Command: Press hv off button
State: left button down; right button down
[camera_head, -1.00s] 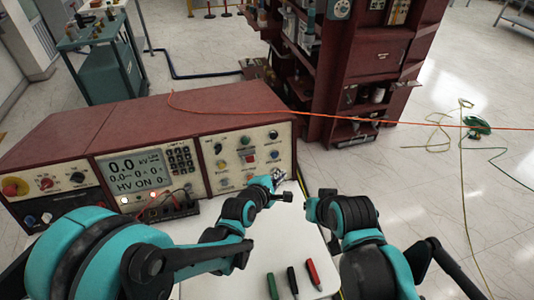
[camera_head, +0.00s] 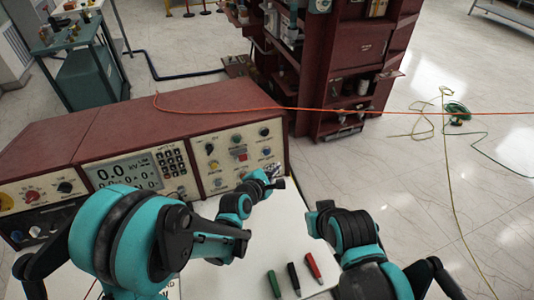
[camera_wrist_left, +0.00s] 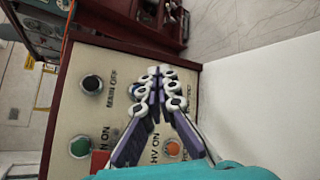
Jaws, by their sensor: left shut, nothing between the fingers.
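My left gripper (camera_head: 273,177) is shut and empty at the panel's lower right corner. In the left wrist view the left gripper's fingertips (camera_wrist_left: 163,88) lie over the panel face, covering part of it. A blue button (camera_wrist_left: 135,91) shows beside the fingers, under "MAIN OFF" lettering. An orange button (camera_wrist_left: 172,148) shows near "HV ON" lettering. I cannot read an "HV OFF" label, and contact is unclear. My right gripper (camera_head: 318,215) is over the table; its jaws are unclear.
A display unit (camera_head: 122,172) is left of the panel, partly hidden by my left arm. An orange cable (camera_head: 340,110) crosses above the console toward the red cabinet (camera_head: 345,55).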

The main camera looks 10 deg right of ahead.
aim_at(266, 152)
pick_arm(q)
jog(key=shift+w+a+f+b, duration=0.15)
jog(key=shift+w+a+f, duration=0.1)
jog(key=shift+w, duration=0.75)
jog(key=shift+w+a+f+b, duration=0.15)
jog(key=shift+w+f, duration=0.15)
jog(key=shift+w, duration=0.7)
jog(key=shift+w+a+f+b, duration=0.1)
jog(key=shift+w+a+f, duration=0.15)
jog(key=shift+w, duration=0.75)
jog(key=shift+w, duration=0.15)
jog(key=shift+w, duration=0.25)
